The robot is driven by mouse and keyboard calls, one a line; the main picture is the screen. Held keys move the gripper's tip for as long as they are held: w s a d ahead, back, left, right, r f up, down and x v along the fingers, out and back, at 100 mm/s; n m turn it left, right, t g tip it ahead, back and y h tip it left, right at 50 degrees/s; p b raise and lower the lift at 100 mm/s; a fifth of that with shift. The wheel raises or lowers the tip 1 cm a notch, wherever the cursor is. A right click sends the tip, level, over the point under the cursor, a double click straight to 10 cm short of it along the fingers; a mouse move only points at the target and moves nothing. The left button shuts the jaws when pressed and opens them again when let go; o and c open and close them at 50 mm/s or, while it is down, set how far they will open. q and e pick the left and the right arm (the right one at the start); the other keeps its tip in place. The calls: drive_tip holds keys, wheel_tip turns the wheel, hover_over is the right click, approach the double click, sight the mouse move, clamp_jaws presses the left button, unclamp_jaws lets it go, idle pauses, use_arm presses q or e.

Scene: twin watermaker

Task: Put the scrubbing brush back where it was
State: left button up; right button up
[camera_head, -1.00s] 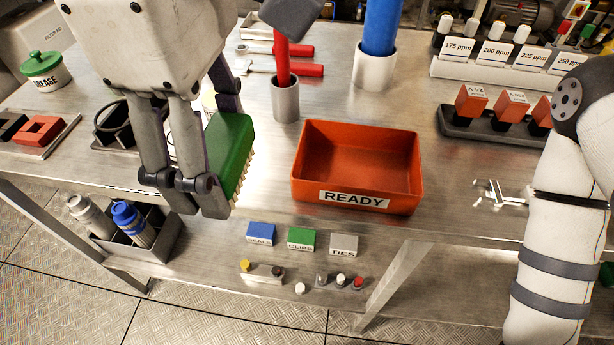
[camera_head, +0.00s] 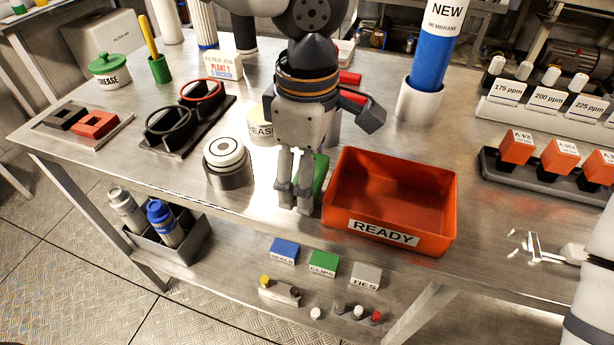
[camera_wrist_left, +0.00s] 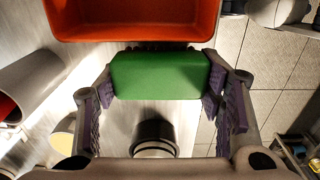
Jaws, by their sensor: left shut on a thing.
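The scrubbing brush (camera_head: 319,178) has a green block body. It is mostly hidden behind my left gripper (camera_head: 294,204) in the head view. In the left wrist view the brush (camera_wrist_left: 160,76) spans between the two purple-padded fingers, and the gripper is shut on it. The brush is just left of the orange READY tray (camera_head: 343,214), low over the bench. I cannot tell whether its bristles touch the bench top.
A grey cylinder with a white top (camera_head: 227,158) stands left of the gripper, with a cream tub (camera_head: 262,131) behind it. A blue membrane (camera_head: 432,62) stands behind the tray. The bench's front edge is close below the gripper.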

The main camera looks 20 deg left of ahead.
use_arm(q)
drive_tip(key=shift+f, duration=0.75)
drive_tip(key=shift+f, duration=0.1)
drive_tip(key=o, duration=1.1)
drive_tip(key=shift+f, duration=0.1)
wheel_tip(320, 180, up, 12)
drive_tip(key=shift+s+d+r, duration=0.1)
drive_tip(key=shift+r, duration=0.15)
